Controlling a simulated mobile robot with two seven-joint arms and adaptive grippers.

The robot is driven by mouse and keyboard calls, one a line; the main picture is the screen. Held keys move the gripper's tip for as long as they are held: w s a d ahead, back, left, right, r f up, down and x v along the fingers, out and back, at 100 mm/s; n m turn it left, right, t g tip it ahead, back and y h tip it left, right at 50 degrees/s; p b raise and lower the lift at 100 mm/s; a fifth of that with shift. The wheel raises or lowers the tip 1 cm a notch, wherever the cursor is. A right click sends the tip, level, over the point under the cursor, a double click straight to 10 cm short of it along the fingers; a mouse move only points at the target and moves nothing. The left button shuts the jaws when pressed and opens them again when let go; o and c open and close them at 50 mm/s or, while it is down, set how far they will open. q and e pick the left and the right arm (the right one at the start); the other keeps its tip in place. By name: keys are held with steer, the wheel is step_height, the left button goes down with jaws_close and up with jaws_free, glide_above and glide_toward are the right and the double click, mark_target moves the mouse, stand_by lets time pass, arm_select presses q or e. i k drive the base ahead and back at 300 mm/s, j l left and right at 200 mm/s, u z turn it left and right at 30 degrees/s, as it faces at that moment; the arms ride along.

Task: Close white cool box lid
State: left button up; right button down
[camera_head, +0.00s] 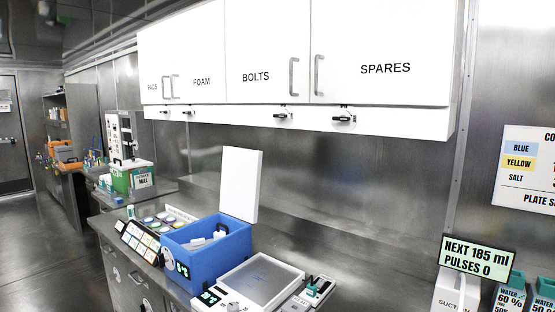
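The cool box has a blue body (204,268) and stands on the metal counter. Its white lid (240,185) is open and stands about upright, leaning slightly, at the box's rear right side. Some pale items show inside the box, too small to identify. A small green display is on the box's front. Neither of my grippers is in view.
A flat device with a grey plate (258,278) stands right of the box. A tilted panel of labels (139,241) stands at its left. White wall cabinets (268,50) hang above. A suction box (454,292) and water containers (508,298) are at the lower right.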

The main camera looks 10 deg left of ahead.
mark_target(241, 168)
steer(key=i+j+z, duration=0.15)
steer(key=j, duration=0.95)
steer(key=j+z, duration=0.15)
steer(key=j, duration=0.95)
